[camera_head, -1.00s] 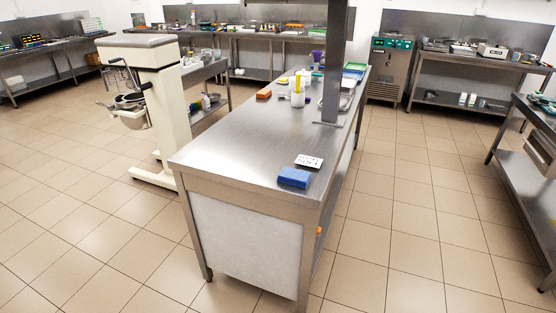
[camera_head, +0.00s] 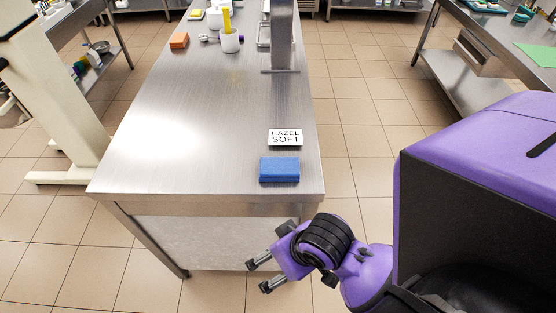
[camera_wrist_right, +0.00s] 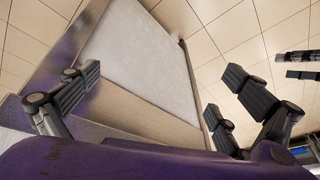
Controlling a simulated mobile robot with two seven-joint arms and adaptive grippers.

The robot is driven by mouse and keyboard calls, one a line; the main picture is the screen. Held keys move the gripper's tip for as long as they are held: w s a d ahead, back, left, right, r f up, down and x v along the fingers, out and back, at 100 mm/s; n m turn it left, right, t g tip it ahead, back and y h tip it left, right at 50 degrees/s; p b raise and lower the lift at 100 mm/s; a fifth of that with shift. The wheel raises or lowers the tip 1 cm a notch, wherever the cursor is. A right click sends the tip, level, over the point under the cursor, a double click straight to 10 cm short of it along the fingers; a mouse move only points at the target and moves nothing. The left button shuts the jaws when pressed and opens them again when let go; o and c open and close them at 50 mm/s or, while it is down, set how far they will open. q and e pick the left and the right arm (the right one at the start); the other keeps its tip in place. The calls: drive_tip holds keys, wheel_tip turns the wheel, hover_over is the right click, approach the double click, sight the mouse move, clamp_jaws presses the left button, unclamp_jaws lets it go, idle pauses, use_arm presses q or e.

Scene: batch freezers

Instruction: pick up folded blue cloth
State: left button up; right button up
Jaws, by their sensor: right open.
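The folded blue cloth (camera_head: 279,169) lies on the steel table (camera_head: 190,130) near its front right corner. It is a flat, rectangular stack. My right gripper (camera_head: 258,275) is in front of the table's near end, lower in the picture than the cloth and apart from it. Its fingers are spread and empty. The right wrist view shows the open fingers (camera_wrist_right: 160,100) with the table's pale end panel (camera_wrist_right: 140,55) and floor tiles beyond. I cannot make out the cloth in the wrist view. My left gripper is not in view.
A white sign reading "HAZEL SOFT" (camera_head: 285,138) stands just behind the cloth. A steel post (camera_head: 281,38) rises from the table farther back. An orange block (camera_head: 179,41) and a white container (camera_head: 230,41) are at the far left. Open floor (camera_head: 360,130) lies right of the table.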

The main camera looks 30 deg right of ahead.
drive_tip(key=w+a+r+y, duration=0.1)
drive_tip(key=w+a+r, duration=0.2)
drive_tip(key=w+a, duration=0.15)
drive_tip(key=m+g+h, duration=0.1)
drive_tip(key=m+h, duration=0.3)
drive_tip(key=m, duration=0.3)
approach(279, 166)
drive_tip(key=shift+d+f, duration=0.2)
drive_tip(key=shift+f, duration=0.7)
drive_tip(key=shift+d+f, duration=0.1)
drive_tip(key=shift+f, duration=0.2)
drive_tip(key=x, duration=0.6)
drive_tip(key=shift+w+f+b, duration=0.3)
drive_tip(key=shift+w+b, duration=0.05)
drive_tip(key=shift+w, duration=0.05)
drive_tip(key=shift+c, duration=0.6)
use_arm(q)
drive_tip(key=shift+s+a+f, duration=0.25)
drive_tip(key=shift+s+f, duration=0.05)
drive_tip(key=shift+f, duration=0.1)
use_arm(e)
drive_tip(key=c, duration=0.9)
